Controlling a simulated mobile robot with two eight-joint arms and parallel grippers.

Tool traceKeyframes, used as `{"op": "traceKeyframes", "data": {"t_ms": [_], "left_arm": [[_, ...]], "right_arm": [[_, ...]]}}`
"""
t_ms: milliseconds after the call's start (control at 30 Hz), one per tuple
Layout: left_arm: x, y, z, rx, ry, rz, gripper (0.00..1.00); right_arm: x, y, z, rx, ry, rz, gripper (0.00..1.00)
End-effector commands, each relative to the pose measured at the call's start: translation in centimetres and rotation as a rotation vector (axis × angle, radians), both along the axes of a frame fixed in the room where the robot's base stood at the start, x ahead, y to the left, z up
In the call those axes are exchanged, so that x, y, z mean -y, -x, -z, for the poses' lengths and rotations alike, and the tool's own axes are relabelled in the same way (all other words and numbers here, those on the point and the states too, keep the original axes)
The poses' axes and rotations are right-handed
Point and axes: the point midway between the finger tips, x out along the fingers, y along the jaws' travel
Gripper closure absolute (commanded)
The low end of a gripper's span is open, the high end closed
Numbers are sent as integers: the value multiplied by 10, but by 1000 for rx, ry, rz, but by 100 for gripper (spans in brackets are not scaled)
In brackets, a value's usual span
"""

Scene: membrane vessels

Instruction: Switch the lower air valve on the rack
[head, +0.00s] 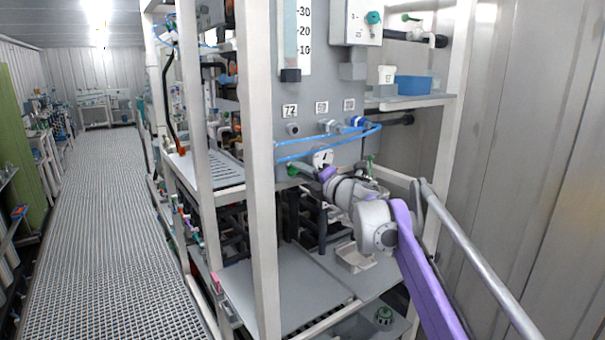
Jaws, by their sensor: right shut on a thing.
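A grey panel (340,100) on the white-framed rack carries blue air tubing (330,138) and small fittings. A small green-handled valve (292,170), which I take to be the lower air valve, sits low on the panel below a round gauge (322,158). My right gripper (307,172) reaches in from the right and is shut at this valve. Its fingertips are small here, so the exact grip and the handle's angle are hard to see. Another green fitting (370,164) shows behind my right wrist. My left gripper is not in view.
A white rack post (261,170) stands just left of the valve. A grey rail (480,260) runs at the lower right near my arm. A blue tub (413,85) sits on a shelf. The grated aisle (105,240) at left is clear.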

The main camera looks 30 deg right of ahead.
Motion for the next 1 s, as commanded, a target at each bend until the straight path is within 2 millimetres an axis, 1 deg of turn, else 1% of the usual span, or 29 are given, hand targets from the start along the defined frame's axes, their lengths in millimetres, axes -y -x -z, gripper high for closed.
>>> {"op": "traceKeyframes", "data": {"t_ms": [200,433,667,1000], "left_arm": [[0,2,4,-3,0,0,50],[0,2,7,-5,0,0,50],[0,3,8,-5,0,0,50],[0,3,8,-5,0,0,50]], "right_arm": [[0,0,1,-14,-168,-1,100],[0,0,2,-24,-291,-1,100],[0,0,2,-29,-351,-1,100],[0,0,1,-29,-365,-1,100]]}}
